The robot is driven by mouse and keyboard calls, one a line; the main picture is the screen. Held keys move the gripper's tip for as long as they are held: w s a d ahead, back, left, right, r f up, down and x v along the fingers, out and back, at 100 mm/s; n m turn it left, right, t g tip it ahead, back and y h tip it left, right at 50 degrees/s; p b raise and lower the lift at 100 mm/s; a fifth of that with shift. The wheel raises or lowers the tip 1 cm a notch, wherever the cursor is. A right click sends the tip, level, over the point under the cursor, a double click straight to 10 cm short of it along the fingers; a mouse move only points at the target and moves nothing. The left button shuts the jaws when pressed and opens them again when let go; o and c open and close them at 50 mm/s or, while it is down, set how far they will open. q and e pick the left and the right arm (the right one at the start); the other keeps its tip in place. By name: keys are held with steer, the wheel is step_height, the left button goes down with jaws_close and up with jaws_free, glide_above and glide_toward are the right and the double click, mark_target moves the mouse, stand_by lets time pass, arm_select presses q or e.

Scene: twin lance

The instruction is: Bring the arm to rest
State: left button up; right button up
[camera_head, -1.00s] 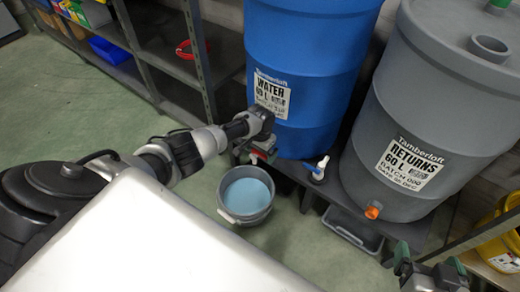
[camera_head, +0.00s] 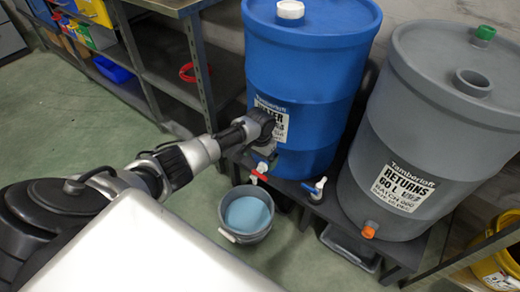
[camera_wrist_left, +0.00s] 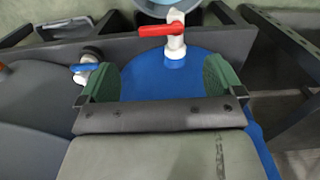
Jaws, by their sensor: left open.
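My left arm comes in from the left in the head view. Its gripper (camera_head: 266,146) is in front of the blue water barrel (camera_head: 305,95), above the red-handled tap (camera_head: 262,170). In the left wrist view the two green-padded fingers of my left gripper (camera_wrist_left: 162,78) are spread apart, with nothing between them but the blue barrel (camera_wrist_left: 160,82) behind. The red-handled tap (camera_wrist_left: 172,36) shows beyond the fingertips, apart from them. My right gripper is not visible.
A grey bucket (camera_head: 228,234) with light blue liquid stands below the red tap. A blue-handled tap (camera_head: 317,188) sits to the right. The grey returns barrel (camera_head: 375,150) has an orange spout (camera_head: 368,232). Shelving (camera_head: 165,60) stands at the back left; green floor (camera_head: 70,125) is clear.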

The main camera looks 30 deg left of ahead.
arm_select(q)
steer(key=shift+r, duration=0.9)
